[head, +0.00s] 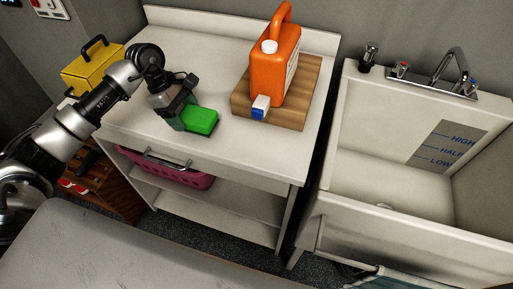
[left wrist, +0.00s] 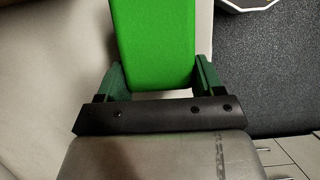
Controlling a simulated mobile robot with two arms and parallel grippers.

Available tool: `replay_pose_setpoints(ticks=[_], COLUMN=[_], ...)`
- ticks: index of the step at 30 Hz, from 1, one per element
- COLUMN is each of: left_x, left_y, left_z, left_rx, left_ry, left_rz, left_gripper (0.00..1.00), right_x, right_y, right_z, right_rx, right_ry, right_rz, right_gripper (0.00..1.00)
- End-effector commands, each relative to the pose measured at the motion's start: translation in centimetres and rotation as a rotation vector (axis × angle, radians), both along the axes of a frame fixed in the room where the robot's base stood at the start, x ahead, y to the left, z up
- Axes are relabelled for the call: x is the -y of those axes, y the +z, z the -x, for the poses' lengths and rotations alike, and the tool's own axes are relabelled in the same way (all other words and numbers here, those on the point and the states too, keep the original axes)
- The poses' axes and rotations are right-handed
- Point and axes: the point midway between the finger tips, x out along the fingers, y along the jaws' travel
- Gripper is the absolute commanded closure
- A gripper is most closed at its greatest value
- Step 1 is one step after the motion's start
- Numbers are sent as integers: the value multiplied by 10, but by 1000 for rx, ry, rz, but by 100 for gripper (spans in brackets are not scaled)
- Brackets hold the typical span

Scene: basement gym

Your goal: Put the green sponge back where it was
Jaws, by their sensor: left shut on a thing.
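The green sponge (head: 200,120) is a bright green block at the front middle of the white cabinet's top in the head view. My left gripper (head: 184,121) is shut on it, with the arm coming in from the left. In the left wrist view the sponge (left wrist: 153,40) sits between the two fingers of my left gripper (left wrist: 152,78). I cannot tell whether the sponge touches the cabinet top or is held just above it. My right gripper is not in view.
An orange jug (head: 272,72) and a blue-and-white item (head: 260,107) stand on a wooden board (head: 293,118) on the white cabinet (head: 250,150). A yellow box (head: 92,72) is at left, a sink (head: 390,170) at right. A pink basket (head: 190,180) is below.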

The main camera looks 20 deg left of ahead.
Motion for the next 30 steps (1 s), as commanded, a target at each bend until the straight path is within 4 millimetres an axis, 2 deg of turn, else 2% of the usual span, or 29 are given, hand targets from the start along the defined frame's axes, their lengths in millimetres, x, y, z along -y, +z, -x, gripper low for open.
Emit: replay_pose_setpoints(ticks=[1, 4, 9, 12, 18, 25, 30], left_x=[16, 44, 88, 106, 123, 161, 158], left_y=[5, 6, 6, 5, 2, 4, -13], left_z=[1, 2, 5, 6, 6, 9, 8], left_rx=[-1, -1, -1, -2, -1, -3, -2], left_ry=[-7, -7, -6, -4, -1, -3, 0], left_rz=[5, 6, 5, 4, 2, 5, 0], left_gripper=[59, 59, 59, 59, 59, 59, 59], right_x=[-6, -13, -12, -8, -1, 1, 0], right_y=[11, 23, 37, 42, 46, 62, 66], right_z=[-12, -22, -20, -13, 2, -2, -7], right_rx=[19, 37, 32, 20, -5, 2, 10], right_ry=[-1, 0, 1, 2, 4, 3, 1], right_rz=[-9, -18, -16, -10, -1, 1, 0], right_gripper=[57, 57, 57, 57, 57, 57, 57])
